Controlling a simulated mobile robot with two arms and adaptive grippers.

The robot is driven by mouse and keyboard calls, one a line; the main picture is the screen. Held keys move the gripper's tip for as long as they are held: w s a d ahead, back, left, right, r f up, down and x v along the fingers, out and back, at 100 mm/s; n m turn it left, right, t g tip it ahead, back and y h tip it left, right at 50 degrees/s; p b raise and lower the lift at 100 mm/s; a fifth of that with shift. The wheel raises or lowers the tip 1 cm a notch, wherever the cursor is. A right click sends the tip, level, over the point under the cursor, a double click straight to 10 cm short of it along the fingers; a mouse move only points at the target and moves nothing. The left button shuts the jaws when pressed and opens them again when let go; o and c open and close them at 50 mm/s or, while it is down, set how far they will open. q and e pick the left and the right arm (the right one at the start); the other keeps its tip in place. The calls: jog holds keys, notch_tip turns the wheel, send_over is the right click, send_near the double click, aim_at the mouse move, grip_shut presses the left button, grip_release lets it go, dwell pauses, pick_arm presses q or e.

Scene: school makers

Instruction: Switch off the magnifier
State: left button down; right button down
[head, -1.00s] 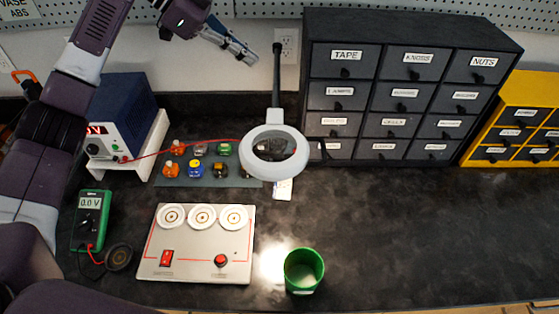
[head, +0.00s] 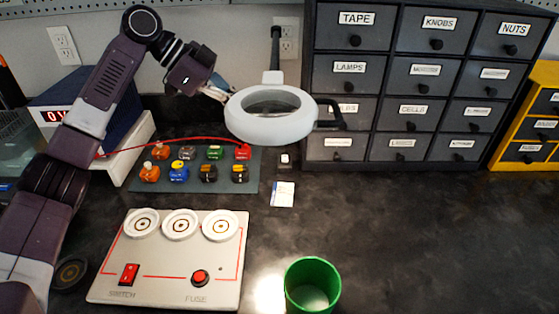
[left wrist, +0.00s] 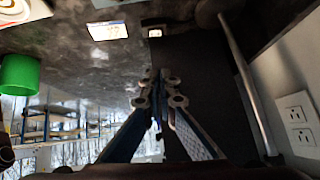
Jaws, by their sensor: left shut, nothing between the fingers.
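The magnifier (head: 268,126) is a white ring head on a dark upright arm in the middle of the head view. Its ring hangs above the bench. A small white and black switch box (head: 285,160) lies on the bench below it, and also shows in the left wrist view (left wrist: 155,31). My left gripper (left wrist: 158,90) is shut and empty, pointing toward the bench near that box. In the head view its blue-grey fingers reach the ring's left rim, and their tips are hidden behind it. My right gripper is not in view.
A white card (head: 283,194) lies in front of the box. A mat of coloured parts (head: 215,184), a switch and fuse panel (head: 170,283) and a green cup (head: 312,268) stand nearby. Black drawers (head: 420,70) rise at the right. The front right bench is clear.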

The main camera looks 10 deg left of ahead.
aim_at(279, 160)
pick_arm(q)
jog(key=shift+f, duration=0.3)
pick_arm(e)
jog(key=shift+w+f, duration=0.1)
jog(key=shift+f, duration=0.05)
